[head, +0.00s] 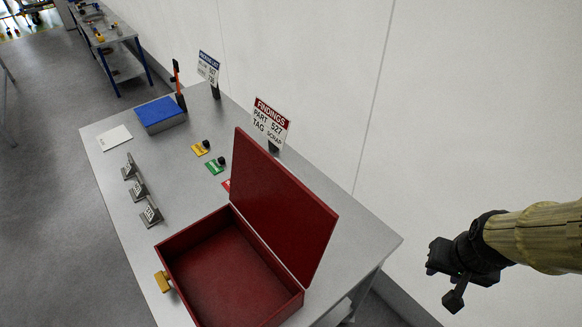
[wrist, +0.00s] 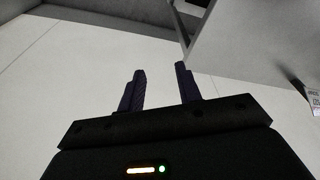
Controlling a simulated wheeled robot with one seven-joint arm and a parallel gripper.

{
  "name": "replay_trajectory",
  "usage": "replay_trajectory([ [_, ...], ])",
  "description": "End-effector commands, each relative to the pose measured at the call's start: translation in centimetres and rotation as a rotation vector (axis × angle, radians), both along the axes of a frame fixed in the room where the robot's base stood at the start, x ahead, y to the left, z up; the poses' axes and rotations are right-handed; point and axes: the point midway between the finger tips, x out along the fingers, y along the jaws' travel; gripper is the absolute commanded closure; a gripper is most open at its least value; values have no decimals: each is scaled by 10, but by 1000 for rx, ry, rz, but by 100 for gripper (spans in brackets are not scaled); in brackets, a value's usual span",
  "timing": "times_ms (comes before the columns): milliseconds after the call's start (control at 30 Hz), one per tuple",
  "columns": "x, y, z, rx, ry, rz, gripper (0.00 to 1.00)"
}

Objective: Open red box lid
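The red box (head: 228,282) stands at the near end of the grey table in the head view. Its lid (head: 282,205) is raised, standing up and leaning back a little from the rear edge. The inside of the box is visible and looks empty. A yellow latch or handle (head: 163,281) sits on the box's left side. My gripper (head: 450,283) hangs off to the right of the table, well apart from the box and lid. In the wrist view its two fingers (wrist: 161,88) are spread with nothing between them.
The table (head: 112,170) also bears a blue box (head: 160,114), a white card (head: 114,138), several small grey stands (head: 139,190), coloured tags with black knobs (head: 215,166), and a red findings sign (head: 270,122). A white wall (head: 300,50) runs behind. Grey floor (head: 50,230) is clear at left.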

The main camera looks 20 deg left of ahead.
Motion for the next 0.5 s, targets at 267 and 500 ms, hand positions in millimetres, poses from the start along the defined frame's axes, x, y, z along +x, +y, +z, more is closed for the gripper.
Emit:
replay_trajectory([
  [267, 4, 9, -8, 29, 70, 10, 66],
  [500, 19, 63, -34, 249, 344, 78, 66],
])
